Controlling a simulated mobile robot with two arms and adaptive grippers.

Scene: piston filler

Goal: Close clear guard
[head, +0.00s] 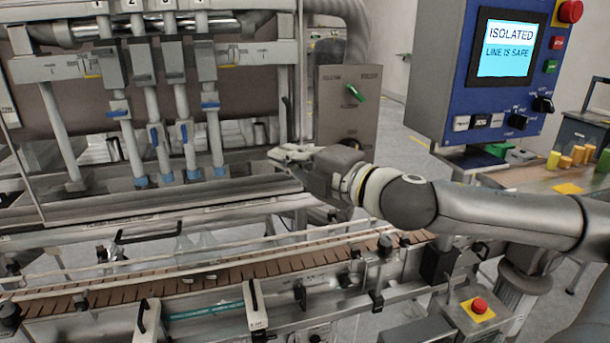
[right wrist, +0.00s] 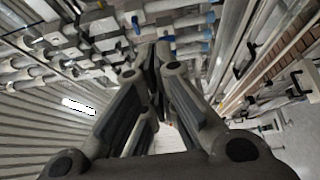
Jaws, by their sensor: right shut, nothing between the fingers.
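The clear guard is hard to make out because its panel is see-through. A thin upright edge (head: 300,75) and a black bar handle (head: 148,233) show at the front of the filler, but I cannot tell for sure that they belong to it. I cannot tell how far the guard stands open. My right gripper (head: 275,156) is shut and empty, in front of the filler's right end, right of the nozzles. In the right wrist view its fingers (right wrist: 160,52) meet, with the filler behind them. My left gripper is not in view.
Several filling nozzles (head: 164,140) hang over the trough. A slatted conveyor (head: 230,268) with clear bottles runs along the front. A grey switch box (head: 347,120) stands behind my right arm. The blue control panel (head: 505,70) reads "ISOLATED, LINE IS SAFE". A red stop button (head: 479,305) is low at right.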

